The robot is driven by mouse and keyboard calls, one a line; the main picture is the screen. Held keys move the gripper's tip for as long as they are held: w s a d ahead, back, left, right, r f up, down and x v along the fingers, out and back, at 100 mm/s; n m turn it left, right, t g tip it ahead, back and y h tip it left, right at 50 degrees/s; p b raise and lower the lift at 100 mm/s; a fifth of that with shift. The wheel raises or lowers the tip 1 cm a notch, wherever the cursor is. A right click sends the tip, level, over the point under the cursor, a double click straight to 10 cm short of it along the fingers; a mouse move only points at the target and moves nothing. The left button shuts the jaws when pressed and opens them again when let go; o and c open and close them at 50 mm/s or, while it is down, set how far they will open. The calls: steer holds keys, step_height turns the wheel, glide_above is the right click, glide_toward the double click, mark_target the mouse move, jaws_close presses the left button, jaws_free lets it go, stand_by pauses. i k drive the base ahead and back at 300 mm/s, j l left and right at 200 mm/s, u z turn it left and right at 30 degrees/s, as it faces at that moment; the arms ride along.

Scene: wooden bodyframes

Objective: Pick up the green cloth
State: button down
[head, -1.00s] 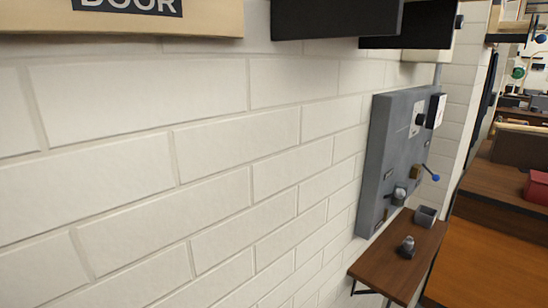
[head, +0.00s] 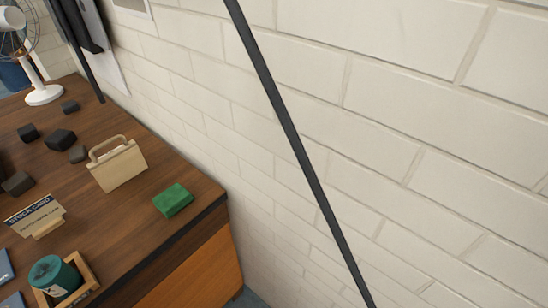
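A green, block-like thing (head: 173,200), which looks like the folded green cloth, lies on the wooden table (head: 150,240) in the head view. It is near the table's right corner, by the white brick wall. Nothing covers it. My gripper is not in view.
A cream box with a handle (head: 118,165) stands left of the green cloth. A stock card sign (head: 36,217), a green round item in a wooden holder (head: 55,280), several dark blocks (head: 60,139) and a white fan (head: 42,95) are further left. A thin dark pole (head: 300,155) crosses the view before the wall.

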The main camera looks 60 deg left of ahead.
mark_target(170, 201)
steer(key=u, duration=2)
